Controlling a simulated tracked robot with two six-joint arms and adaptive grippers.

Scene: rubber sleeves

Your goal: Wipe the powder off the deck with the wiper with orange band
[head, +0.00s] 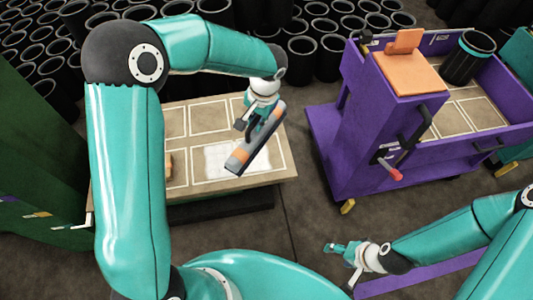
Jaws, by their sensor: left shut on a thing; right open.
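The wiper with orange band (241,160) is a long grey bar with orange on it, held tilted over the deck. My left gripper (255,128) is shut on it from above. The deck (277,177) is a tan board with white-outlined rectangles. White powder (218,160) lies as a pale patch inside one rectangle, partly covered by the wiper in this view. I cannot tell whether the wiper touches the deck. My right gripper (340,250) is open and empty, low over the floor to the right of the deck.
A purple cart (350,150) with an orange pad (410,77) and a black sleeve (466,58) stands at the right. Many black sleeves crowd the back. A green cabinet (40,170) is at the left. An orange block (168,164) sits on the deck, partly hidden by my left arm.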

